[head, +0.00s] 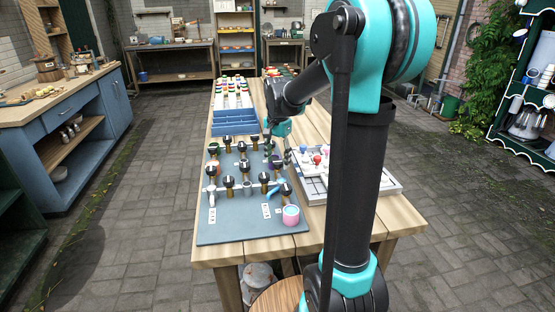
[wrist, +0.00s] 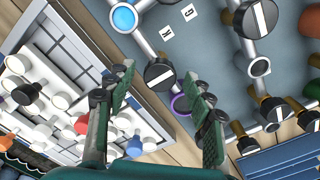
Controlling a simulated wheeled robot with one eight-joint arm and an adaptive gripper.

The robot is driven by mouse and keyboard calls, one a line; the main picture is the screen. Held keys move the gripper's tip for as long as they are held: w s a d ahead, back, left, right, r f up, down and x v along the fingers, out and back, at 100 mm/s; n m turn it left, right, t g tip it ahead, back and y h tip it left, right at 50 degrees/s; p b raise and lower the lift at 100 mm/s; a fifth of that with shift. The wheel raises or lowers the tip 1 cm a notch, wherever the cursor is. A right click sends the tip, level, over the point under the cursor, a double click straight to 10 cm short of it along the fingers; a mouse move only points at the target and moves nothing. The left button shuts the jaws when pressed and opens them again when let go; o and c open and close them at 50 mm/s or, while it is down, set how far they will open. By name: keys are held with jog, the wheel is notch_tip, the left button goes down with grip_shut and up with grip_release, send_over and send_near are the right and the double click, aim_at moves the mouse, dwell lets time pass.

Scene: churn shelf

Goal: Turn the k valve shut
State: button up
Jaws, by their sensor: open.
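A blue-grey board (head: 225,232) on the wooden table carries several pipe valves with black knobs. In the wrist view, one black valve knob (wrist: 160,73) with a white bar lies just beyond and between my fingertips. Two small letter labels (wrist: 168,33) lie near it, but I cannot read for certain which is k. Another black knob (wrist: 257,18) shows at upper right. My gripper (wrist: 157,78) is open and empty, with its green fingers apart on either side of that nearer knob. In the head view, my gripper (head: 277,145) is over the board's far right part, partly hidden by my arm.
A white tray (head: 398,187) with compartments and coloured knobs stands right of the board. Blue bins (head: 234,120) stand behind it. A pink cup (head: 291,218) stands at the near corner.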

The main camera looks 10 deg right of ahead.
aim_at(278, 162)
jog(key=shift+r, duration=0.1)
notch_tip(278, 162, up, 12)
dwell(0.5)
